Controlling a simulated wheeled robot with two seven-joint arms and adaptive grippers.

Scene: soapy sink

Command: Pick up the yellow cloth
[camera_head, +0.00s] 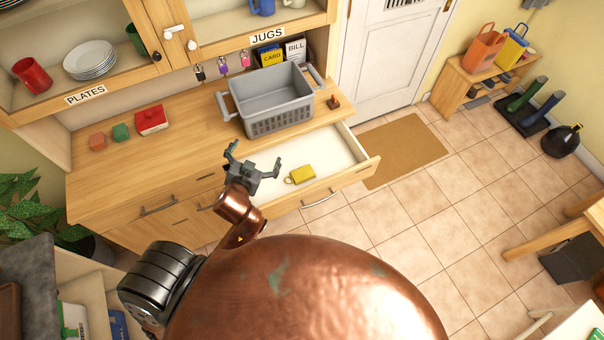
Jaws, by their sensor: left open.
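The yellow cloth (303,174) appears as a small, folded-looking yellow item with a pale loop or edge at its left end. It lies on the white bottom of the open drawer (366,169), towards the front. My left gripper (254,156) is open and empty, with its fingers spread. In the picture it is left of the yellow item, over the drawer's left part, and apart from it. Its height above the drawer is hard to tell. My right gripper is not in view.
A grey basket (268,101) stands on the wooden counter (185,150) behind the drawer. A red box (151,120) and small green and orange blocks lie at the counter's left. Cupboards hang above.

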